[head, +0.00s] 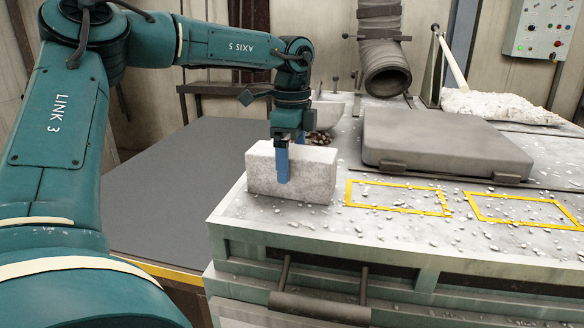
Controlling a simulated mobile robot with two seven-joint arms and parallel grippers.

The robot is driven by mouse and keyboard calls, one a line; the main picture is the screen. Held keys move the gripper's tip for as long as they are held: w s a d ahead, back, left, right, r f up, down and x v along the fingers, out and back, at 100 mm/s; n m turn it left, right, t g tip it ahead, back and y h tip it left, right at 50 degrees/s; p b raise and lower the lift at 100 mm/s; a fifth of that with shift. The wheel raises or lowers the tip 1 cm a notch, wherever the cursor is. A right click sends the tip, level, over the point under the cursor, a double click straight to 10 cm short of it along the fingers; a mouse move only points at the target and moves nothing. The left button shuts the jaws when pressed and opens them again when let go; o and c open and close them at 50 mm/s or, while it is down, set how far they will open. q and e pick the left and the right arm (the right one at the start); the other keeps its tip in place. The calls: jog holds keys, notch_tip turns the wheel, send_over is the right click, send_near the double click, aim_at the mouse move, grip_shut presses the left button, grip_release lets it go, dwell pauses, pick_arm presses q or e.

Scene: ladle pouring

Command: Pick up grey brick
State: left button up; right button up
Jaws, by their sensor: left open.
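The grey brick (315,175) is a light, speckled block lying on the left end of the workbench top. My left gripper (283,172) is right over it, pointing down. One blue finger hangs in front of the brick's near face, left of its middle. The other finger is hidden behind the brick, so I cannot tell whether the fingers touch it. The gripper is open around the brick, which rests on the bench. My right gripper does not show.
Two yellow outlined rectangles (398,210) mark the bench top (350,226) right of the brick, with scattered chips around. A flat grey slab (440,143) lies behind them. A pale bowl-like vessel (331,106) and a ribbed duct (384,62) stand behind. A control box (541,28) hangs at upper right.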

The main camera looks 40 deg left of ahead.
pick_arm(q)
jog(key=shift+f, duration=0.55)
jog(key=c, duration=1.6)
jog(key=shift+r, duration=0.1)
jog(key=shift+c, duration=0.5)
